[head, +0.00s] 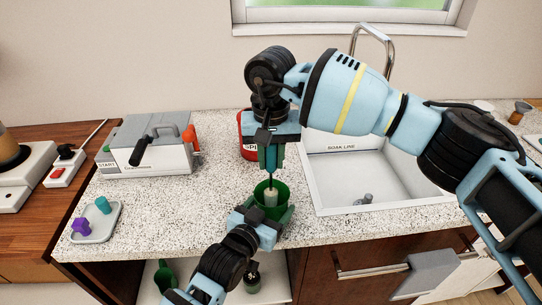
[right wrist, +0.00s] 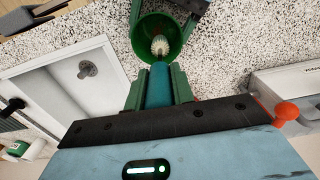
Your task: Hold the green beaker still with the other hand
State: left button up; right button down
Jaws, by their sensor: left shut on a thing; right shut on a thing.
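The green beaker (head: 271,189) stands near the front edge of the speckled counter, its opening facing up. My left gripper (head: 267,213) is shut on the beaker from the front; its fingers partly hide the lower part. My right gripper (head: 271,162) is above the beaker, shut on the teal handle of a brush (right wrist: 160,84). The brush's pale bristle head (head: 271,196) is inside the beaker. The right wrist view shows the same bristle head within the beaker's rim (right wrist: 143,50). Whether the bristles touch the beaker's bottom is hidden.
A white sink (head: 345,170) labelled "SOAK LINE" is to the right, a dark object in it. A red container (head: 245,130) stands behind my right gripper. A grey-white machine (head: 145,158) and a tray (head: 97,228) with purple and teal pieces are left. Counter left of the beaker is clear.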

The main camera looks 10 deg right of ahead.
jog(key=shift+s+f, duration=0.2)
jog(key=shift+s, duration=1.85)
jog(key=shift+w, duration=0.15)
jog(key=shift+w, duration=1.85)
jog(key=shift+w+r, duration=0.15)
